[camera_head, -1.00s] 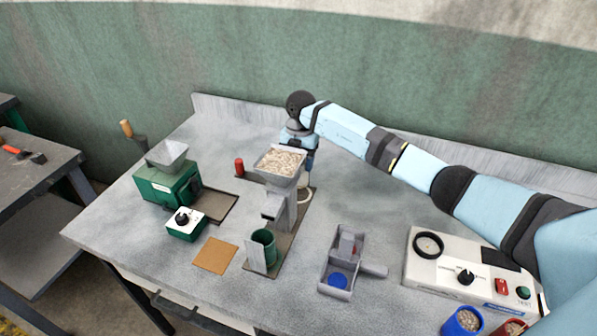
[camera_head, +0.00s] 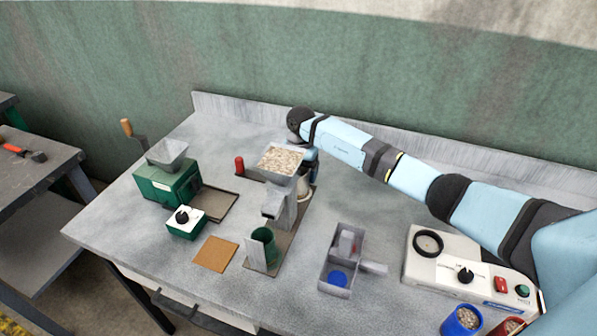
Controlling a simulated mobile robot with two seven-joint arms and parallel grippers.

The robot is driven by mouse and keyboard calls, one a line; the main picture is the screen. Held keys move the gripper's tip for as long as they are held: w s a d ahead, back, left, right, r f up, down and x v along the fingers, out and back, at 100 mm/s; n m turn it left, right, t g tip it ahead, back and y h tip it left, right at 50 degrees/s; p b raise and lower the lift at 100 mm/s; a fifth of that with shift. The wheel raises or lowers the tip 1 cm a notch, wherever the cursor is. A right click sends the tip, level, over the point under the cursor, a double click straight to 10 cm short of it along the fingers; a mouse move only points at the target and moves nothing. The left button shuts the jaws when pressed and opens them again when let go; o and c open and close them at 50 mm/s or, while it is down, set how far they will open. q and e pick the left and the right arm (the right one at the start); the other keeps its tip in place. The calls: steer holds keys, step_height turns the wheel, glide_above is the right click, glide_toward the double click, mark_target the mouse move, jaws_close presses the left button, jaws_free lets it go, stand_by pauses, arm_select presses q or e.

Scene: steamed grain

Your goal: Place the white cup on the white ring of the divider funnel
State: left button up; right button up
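The divider funnel (camera_head: 279,161) stands at the middle of the bench, its square hopper full of pale grain. Behind its right side, low down, a whitish rounded thing (camera_head: 304,190) shows in part; it looks like the white cup at the white ring, but I cannot tell cup from ring or whether they touch. My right arm reaches in from the right, and my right gripper (camera_head: 311,160) points down just behind the hopper, above this white thing. The hopper and arm hide its fingertips, so its opening does not show. My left gripper is out of view.
A green mill (camera_head: 165,184) stands left, with a red-capped weight (camera_head: 239,166) nearby. A green cup (camera_head: 264,246) sits in front of the divider. A grey tray (camera_head: 333,274) and a white meter (camera_head: 440,273) lie right. The bench between divider and tray is clear.

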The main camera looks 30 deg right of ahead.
steer(key=shift+r, duration=0.25)
step_height(320, 180, up, 12)
steer(key=w+d, duration=0.1)
steer(key=shift+b, duration=0.45)
steer(key=shift+f, duration=0.1)
